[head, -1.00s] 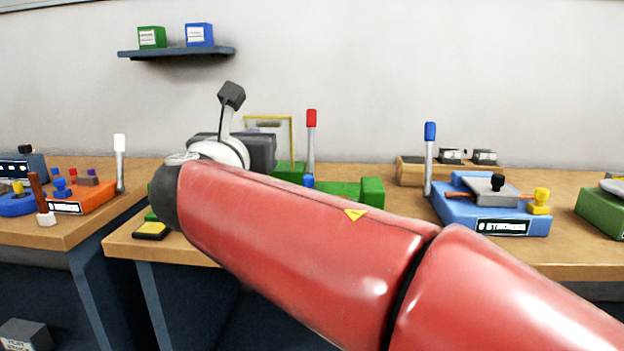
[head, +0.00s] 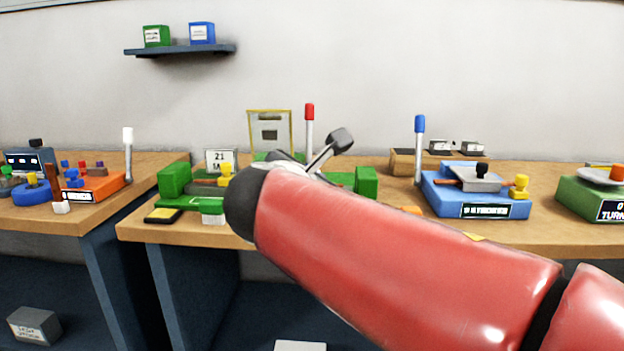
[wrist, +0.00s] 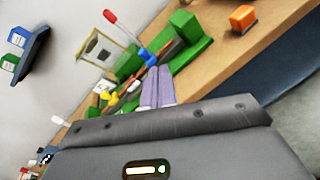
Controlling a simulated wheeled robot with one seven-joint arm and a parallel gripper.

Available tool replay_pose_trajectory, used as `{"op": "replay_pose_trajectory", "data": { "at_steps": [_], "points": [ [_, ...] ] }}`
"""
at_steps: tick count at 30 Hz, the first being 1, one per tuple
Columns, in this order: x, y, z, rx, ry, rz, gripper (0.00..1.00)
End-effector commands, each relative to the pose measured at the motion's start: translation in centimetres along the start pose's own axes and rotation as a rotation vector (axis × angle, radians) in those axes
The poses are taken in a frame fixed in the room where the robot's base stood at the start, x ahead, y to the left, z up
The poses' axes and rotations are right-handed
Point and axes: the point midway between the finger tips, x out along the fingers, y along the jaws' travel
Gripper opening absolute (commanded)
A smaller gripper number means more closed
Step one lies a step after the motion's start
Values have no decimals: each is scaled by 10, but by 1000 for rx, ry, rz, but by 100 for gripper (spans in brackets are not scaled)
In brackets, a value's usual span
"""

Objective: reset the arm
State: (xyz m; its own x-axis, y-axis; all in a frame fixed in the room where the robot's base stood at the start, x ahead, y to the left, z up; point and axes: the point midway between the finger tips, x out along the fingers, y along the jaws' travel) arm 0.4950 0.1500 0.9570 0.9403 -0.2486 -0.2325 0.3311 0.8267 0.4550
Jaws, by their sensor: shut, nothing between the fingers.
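My gripper (wrist: 157,74) shows in the wrist view with its two pale purple fingers together and nothing between them. In that tilted view the fingers lie in front of the green device (wrist: 190,52); whether they touch it cannot be told. In the head view my red arm reaches in from the lower right. It covers the middle of the green device (head: 174,180), and my fingers are hidden there.
A red-tipped lever (head: 309,125) stands behind my arm. A blue device (head: 445,200) with a blue-tipped lever (head: 419,145) is to the right. An orange device (head: 98,188) sits on the left table. A shelf (head: 180,50) hangs on the wall, with clear space above the tables.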

Motion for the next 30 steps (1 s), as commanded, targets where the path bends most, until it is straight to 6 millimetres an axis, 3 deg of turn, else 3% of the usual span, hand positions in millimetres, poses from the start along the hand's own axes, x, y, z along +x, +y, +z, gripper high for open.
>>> {"op": "replay_pose_trajectory", "data": {
  "at_steps": [5, 8, 12, 15, 18, 21, 30],
  "points": [
    [0, -86, -11, 371, 90, -192, 0],
    [-12, -154, -28, 714, 133, -364, 0],
    [-47, -242, -72, 1321, 136, -659, 0],
    [-74, -280, -104, 1715, 98, -844, 0],
    [-94, -299, -130, 2013, 53, -983, 0],
    [-106, -307, -146, 2198, 17, -1071, 0],
    [-111, -308, -154, 2291, 0, -1118, 0]
  ]
}}
